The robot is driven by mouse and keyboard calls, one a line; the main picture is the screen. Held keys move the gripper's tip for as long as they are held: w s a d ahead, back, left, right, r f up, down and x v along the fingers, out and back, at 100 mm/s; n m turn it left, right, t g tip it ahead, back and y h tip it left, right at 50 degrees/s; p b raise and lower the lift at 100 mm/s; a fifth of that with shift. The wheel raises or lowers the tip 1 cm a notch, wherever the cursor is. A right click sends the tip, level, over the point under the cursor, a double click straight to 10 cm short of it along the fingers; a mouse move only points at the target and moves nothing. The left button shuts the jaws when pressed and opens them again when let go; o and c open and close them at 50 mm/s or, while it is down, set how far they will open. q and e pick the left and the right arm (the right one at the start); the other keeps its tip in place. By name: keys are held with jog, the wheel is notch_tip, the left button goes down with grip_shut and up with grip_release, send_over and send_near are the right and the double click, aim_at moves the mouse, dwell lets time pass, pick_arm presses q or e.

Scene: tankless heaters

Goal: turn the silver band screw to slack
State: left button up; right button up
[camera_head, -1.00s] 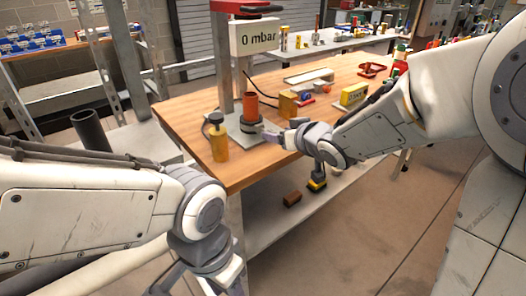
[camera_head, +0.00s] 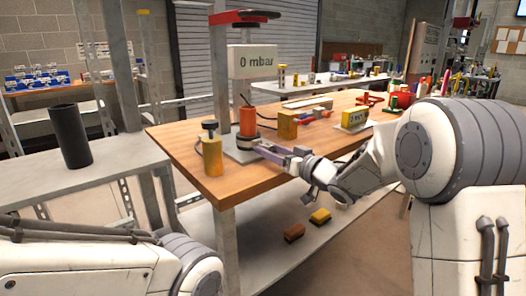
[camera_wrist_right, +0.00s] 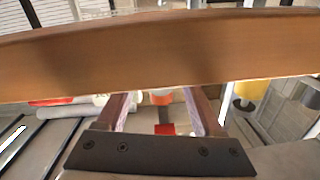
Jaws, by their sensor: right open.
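An orange cylinder (camera_head: 247,120) stands upright in a dark round collar (camera_head: 247,141) on a grey plate, at the left part of the wooden bench. A silver band or its screw is too small to make out. My right gripper (camera_head: 266,149) reaches in from the right, low over the bench. Its fingertips are close to the collar's right side; I cannot tell whether they touch it. In the right wrist view its two fingers are apart, with nothing visibly held. An orange piece (camera_wrist_right: 161,97) shows beyond them. My left gripper is out of view.
A yellow bottle-like thing (camera_head: 212,156) with a dark top stands left of the collar. A press-like frame with a "0 mbar" display (camera_head: 252,61) rises behind. A yellow block (camera_head: 287,125) stands to the right. A black tube (camera_head: 70,136) stands on the grey side table.

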aim_at(264, 147)
jog(key=shift+x, duration=1.85)
grip_shut()
jog(key=n+b, duration=0.1)
jog(key=n, duration=0.3)
jog(key=shift+f, duration=0.1)
grip_release()
jog(key=shift+s, duration=0.1)
